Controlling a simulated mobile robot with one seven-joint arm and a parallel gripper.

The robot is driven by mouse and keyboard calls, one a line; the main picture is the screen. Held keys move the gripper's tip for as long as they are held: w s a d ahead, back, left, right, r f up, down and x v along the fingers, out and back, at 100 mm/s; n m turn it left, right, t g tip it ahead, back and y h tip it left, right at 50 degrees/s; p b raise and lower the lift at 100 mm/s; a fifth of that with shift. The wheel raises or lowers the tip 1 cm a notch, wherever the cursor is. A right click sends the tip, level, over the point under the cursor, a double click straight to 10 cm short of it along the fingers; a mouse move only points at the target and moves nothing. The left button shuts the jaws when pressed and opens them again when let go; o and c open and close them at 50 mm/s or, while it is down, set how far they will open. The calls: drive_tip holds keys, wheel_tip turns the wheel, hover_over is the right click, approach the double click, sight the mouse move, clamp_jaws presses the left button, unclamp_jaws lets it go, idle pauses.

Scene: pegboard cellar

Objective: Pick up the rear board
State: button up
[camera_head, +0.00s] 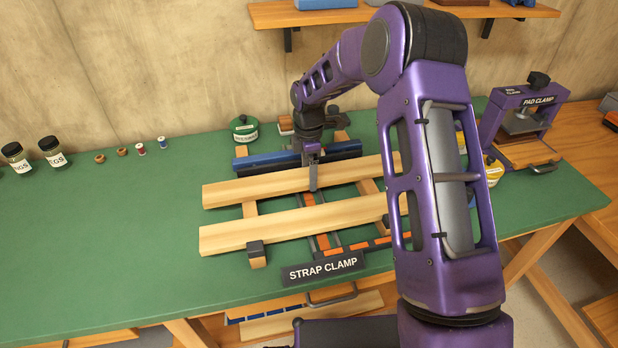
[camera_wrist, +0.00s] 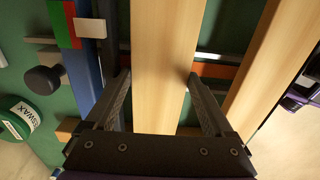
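The rear board (camera_head: 250,187) is a long pale plank lying across the strap clamp. It also shows in the wrist view (camera_wrist: 164,50). The front board (camera_head: 250,235) lies nearly parallel to it, nearer me. My gripper (camera_head: 313,178) points down over the middle of the rear board. In the wrist view my gripper (camera_wrist: 160,76) has its fingers on both sides of that board. The right fingertip is at or very close to the board's edge; a narrow gap shows at the left one. The board's right end is hidden behind my arm.
The strap clamp's label (camera_head: 322,268) stands at the front of it. A blue bar (camera_head: 262,162) lies behind the rear board. A green tin (camera_head: 244,130) and small jars (camera_head: 52,150) stand farther back. The pad clamp (camera_head: 525,115) is at right. The green bench top (camera_head: 110,240) is clear at left.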

drive_tip(key=shift+r, duration=0.1)
clamp_jaws()
